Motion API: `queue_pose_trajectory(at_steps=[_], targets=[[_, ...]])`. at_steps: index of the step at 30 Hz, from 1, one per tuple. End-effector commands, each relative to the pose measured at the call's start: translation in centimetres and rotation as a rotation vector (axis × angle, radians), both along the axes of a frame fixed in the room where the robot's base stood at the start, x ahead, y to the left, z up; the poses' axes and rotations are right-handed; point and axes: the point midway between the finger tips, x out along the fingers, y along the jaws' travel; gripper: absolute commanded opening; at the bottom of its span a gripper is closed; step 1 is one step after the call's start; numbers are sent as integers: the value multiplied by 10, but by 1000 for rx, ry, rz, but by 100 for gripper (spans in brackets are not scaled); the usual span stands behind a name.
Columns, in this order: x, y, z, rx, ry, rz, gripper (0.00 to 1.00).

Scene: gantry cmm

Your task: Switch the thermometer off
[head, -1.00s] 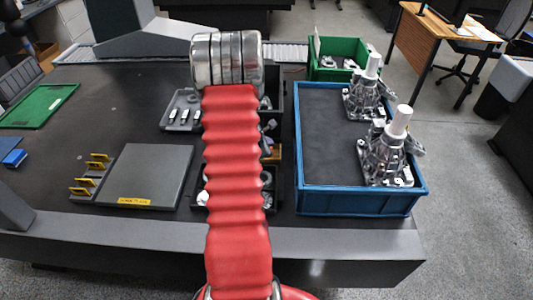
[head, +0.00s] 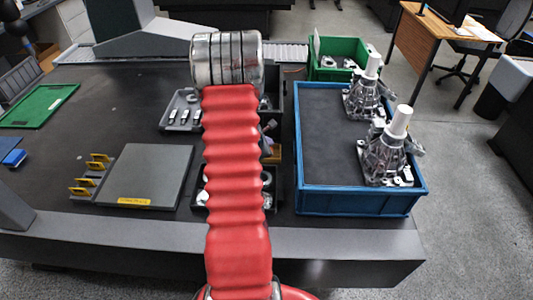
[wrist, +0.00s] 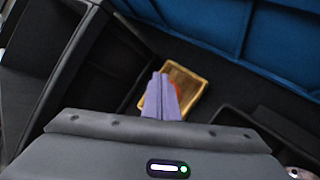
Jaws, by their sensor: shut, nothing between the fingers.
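In the wrist view, my gripper (wrist: 162,82) points down into a dark compartment, its pale purple fingers closed together with nothing between them. Just beyond the fingertips lies a tan, yellow-edged rectangular piece (wrist: 188,90) with a bit of orange-red on it. The fingers cover part of it, and I cannot tell whether they touch it. I cannot clearly make out the thermometer or its switch.
A blue crate (head: 360,204) with two metal housings stands close on the right; its wall (wrist: 205,25) crosses the wrist view's top. A green crate (head: 334,73) is behind. A grey plate (head: 150,175) with yellow clips and a green tray (head: 38,105) lie left on the dark table.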

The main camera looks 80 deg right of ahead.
Motion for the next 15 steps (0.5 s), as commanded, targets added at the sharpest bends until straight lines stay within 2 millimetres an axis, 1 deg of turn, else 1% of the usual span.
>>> queue_pose_trajectory(at_steps=[5, 15], targets=[[0, 0, -1, 0, 0, 0, 0], [1, 0, -8, 0, 1, 1, 0]])
